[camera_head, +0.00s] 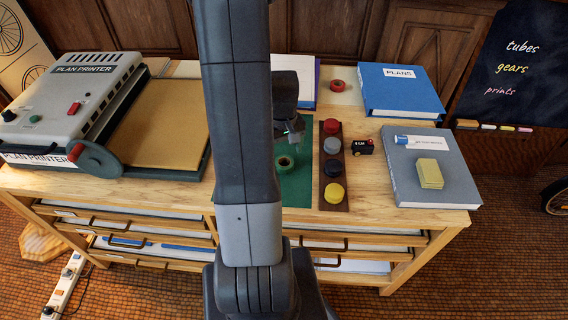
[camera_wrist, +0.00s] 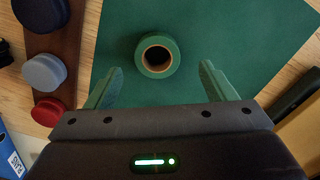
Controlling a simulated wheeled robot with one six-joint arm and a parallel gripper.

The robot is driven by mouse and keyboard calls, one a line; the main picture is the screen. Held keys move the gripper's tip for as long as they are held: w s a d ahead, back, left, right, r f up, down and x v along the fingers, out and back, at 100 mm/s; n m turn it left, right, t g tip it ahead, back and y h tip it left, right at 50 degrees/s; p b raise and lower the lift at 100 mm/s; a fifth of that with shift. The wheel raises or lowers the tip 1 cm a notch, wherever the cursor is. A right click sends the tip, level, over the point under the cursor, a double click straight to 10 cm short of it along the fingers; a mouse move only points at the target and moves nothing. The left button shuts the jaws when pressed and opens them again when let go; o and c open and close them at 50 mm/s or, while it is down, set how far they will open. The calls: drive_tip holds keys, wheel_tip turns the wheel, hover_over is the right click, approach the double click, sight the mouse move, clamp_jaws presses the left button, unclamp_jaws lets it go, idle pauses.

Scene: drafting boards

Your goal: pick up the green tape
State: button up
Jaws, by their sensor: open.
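The green tape (camera_wrist: 158,70) is a roll with a brown core, lying flat on a green mat (camera_wrist: 220,40). In the head view the tape (camera_head: 285,164) shows just right of my arm, with the mat (camera_head: 296,190) under it. My gripper (camera_wrist: 159,80) is open and empty in the wrist view, its two green fingers apart on either side of the tape's near edge. In the head view my gripper (camera_head: 292,132) is above and behind the tape, partly hidden by my arm. The fingers do not visibly touch the tape.
A brown strip with red, grey, black and yellow round pieces (camera_head: 332,145) lies right of the mat. A small black device (camera_head: 362,146), a red roll (camera_head: 338,85), a blue binder (camera_head: 400,92) and a grey book (camera_head: 455,165) are farther right. A plan printer (camera_head: 75,90) stands left.

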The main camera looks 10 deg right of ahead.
sight(285, 160)
drive_tip(key=shift+s+d+f, duration=0.1)
drive_tip(key=shift+d+f, duration=0.05)
drive_tip(key=shift+f, duration=1.05)
drive_tip(key=shift+s+d+f, duration=0.1)
drive_tip(key=shift+f, duration=1.05)
drive_tip(key=shift+c, duration=0.3)
drive_tip(key=c, duration=1)
